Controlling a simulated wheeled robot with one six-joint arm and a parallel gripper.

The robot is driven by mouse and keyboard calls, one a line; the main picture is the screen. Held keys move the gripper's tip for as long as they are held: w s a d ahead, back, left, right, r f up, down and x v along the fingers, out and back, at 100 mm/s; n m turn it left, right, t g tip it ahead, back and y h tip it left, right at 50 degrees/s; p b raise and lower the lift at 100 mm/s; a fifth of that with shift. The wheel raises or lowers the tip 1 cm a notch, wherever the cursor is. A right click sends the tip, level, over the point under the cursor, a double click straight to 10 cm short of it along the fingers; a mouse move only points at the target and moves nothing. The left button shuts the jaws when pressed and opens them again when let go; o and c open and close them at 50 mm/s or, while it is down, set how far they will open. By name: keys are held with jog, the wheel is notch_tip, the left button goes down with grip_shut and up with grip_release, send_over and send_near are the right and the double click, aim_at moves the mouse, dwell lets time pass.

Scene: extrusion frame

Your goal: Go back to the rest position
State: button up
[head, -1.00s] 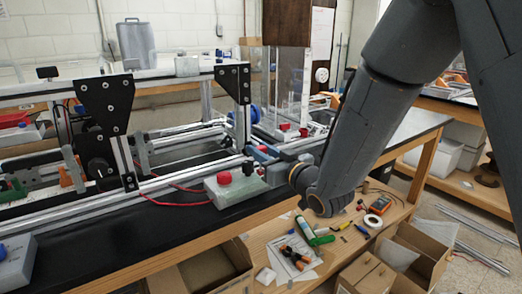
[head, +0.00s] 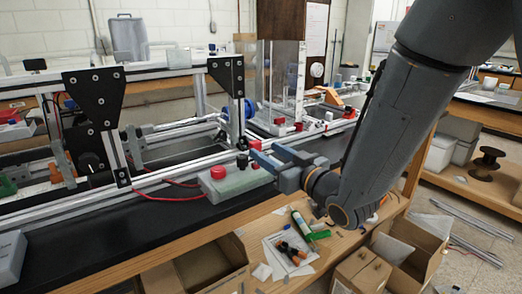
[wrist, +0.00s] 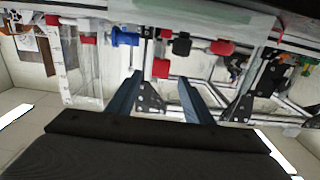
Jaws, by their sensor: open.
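My gripper (head: 258,153) is open and empty, with its blue fingers pointing left over the front edge of the bench. It is close to the grey-green control box (head: 238,184), which has a red button (head: 217,172) and a dark knob. From the head view I cannot tell how high the fingers are above the box. In the wrist view the scene is upside down, and my open gripper (wrist: 160,88) has nothing between its fingers. The aluminium extrusion frame (head: 155,135) stands on the black bench behind and left of the gripper.
A clear panelled enclosure (head: 282,85) stands behind the gripper. A lower wooden shelf holds a green-capped tube (head: 301,224), papers and tools. Cardboard boxes (head: 410,255) sit below at the right. A side bench with a brown spool (head: 487,165) is at far right.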

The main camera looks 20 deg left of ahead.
jog(key=shift+s+d, duration=0.45)
jog(key=shift+d, duration=0.05)
jog(key=d+f+m+g+h, duration=0.1)
jog(key=d+f+m+h, duration=0.2)
jog(key=d+f+h, duration=0.55)
jog(key=d+f+m+g+h, duration=0.2)
jog(key=d+f+m+h, duration=0.1)
jog(key=d, duration=1)
jog(key=s+d+f+m+g+h, duration=0.1)
jog(key=s+d+g, duration=0.3)
jog(key=s, duration=0.6)
jog(key=s+d+f+m+g+h, duration=0.1)
jog(key=s+d+m+g, duration=0.2)
jog(key=s+d, duration=0.3)
jog(key=s+g, duration=0.1)
jog(key=s, duration=0.3)
jog(key=shift+d+f+g+p, duration=0.2)
jog(key=shift+d+g+p, duration=0.1)
jog(key=shift+d, duration=0.1)
